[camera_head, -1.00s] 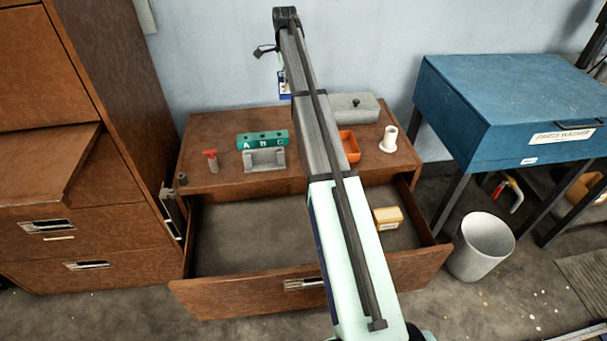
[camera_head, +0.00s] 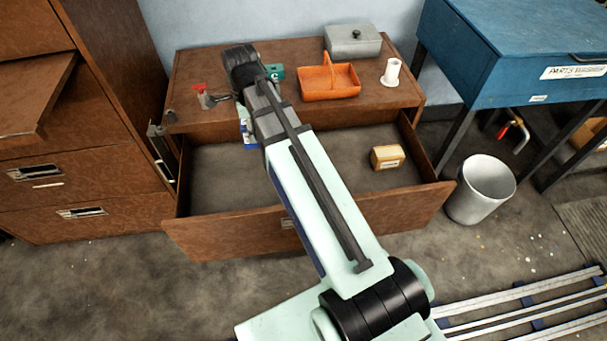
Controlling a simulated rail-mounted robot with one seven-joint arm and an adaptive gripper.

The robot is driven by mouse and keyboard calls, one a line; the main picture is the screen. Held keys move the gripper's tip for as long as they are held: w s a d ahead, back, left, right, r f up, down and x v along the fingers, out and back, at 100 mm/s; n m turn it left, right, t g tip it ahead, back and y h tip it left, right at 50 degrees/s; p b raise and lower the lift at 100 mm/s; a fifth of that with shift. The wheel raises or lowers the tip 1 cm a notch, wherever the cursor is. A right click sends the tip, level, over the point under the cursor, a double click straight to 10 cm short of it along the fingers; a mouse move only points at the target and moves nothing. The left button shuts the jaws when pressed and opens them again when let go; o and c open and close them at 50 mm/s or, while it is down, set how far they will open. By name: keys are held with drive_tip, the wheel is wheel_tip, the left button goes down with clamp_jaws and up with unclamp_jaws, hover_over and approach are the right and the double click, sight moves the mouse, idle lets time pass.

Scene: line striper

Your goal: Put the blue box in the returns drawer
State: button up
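The open drawer (camera_head: 222,226) juts out below the brown desk top and has a wide bare floor. My arm reaches over it from the front, with its far joint above the left part of the desk. My gripper is hidden behind the arm, so neither its fingers nor its grip can be seen. A small blue-and-white piece (camera_head: 250,138) shows at the arm's left edge, above the drawer. I cannot tell whether it is the blue box or part of my arm. No other blue box shows. A yellow box (camera_head: 387,157) sits in the drawer's right part.
On the desk top (camera_head: 300,113) are a red-handled tool (camera_head: 201,92), a partly hidden teal block (camera_head: 276,72), an orange tray (camera_head: 328,82), a grey lidded box (camera_head: 353,40) and a white spool (camera_head: 391,72). A bin (camera_head: 480,190) and blue parts washer (camera_head: 530,45) stand right.

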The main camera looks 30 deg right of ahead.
drive_tip(key=shift+s+a+f, duration=0.2)
drive_tip(key=shift+s+f, duration=0.15)
drive_tip(key=shift+s, duration=0.2)
drive_tip(key=shift+s+f, duration=0.1)
drive_tip(key=shift+f, duration=0.3)
wheel_tip(320, 180, down, 19)
drive_tip(key=shift+b, duration=0.55)
drive_tip(key=shift+f, duration=0.15)
drive_tip(key=o, duration=1.3)
wheel_tip(320, 180, up, 12)
drive_tip(key=shift+r+p, duration=0.2)
drive_tip(key=shift+p, duration=0.1)
